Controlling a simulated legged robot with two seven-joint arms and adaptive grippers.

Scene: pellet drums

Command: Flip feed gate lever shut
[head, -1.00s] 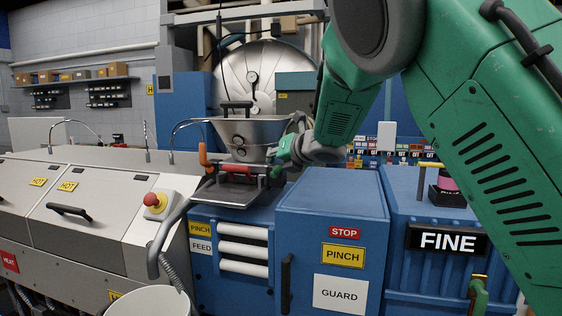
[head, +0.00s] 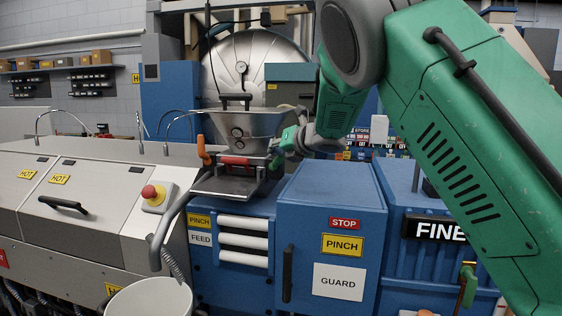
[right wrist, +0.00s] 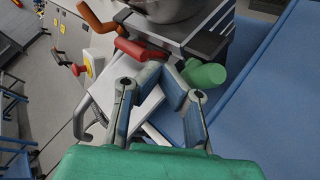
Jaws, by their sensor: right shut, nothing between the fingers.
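A steel hopper (head: 241,127) stands on the blue feeder. An orange upright handle (head: 203,151), a red bar handle (head: 235,160) and a green handle (head: 275,162) sit around its base. No label shows which is the feed gate lever. In the right wrist view the orange (right wrist: 96,20), red (right wrist: 142,51) and green (right wrist: 205,74) handles show beyond the fingers. My right gripper (right wrist: 162,77) is shut and empty, its tips just short of the red and green handles. In the head view my right gripper (head: 285,147) is beside the hopper's right side, partly hidden. My left gripper is out of view.
A blue guard cabinet (head: 331,219) stands right of the feeder, and a FINE drum (head: 407,264) is farther right. A grey machine with a red stop button (head: 149,191) is at left. A white bucket (head: 150,300) is at front.

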